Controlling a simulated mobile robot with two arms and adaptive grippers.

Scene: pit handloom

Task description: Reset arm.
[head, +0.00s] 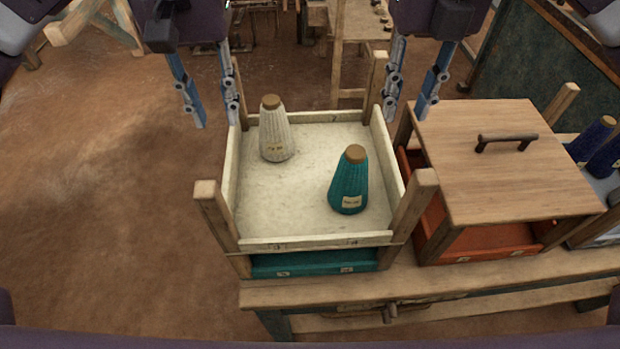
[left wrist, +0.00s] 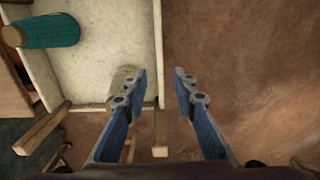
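My left gripper (head: 217,123) hangs at the upper left of the head view, beside the back left corner of the white tray (head: 300,192). Its two blue fingers are apart with nothing between them. In the left wrist view the left gripper (left wrist: 161,72) is open above the tray's edge and the brown floor. My right gripper (head: 404,118) hangs by the back right corner of the tray, fingers apart and empty. A white yarn cone (head: 275,135) and a teal yarn cone (head: 349,185) stand in the tray. The teal cone also shows in the left wrist view (left wrist: 50,30).
A teal tray (head: 315,263) lies under the white one on a wooden bench (head: 330,292). To the right, a wooden lid with a handle (head: 507,140) covers an orange tray (head: 490,241). Blue cones (head: 591,140) stand at far right. Open floor (head: 110,200) lies at left.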

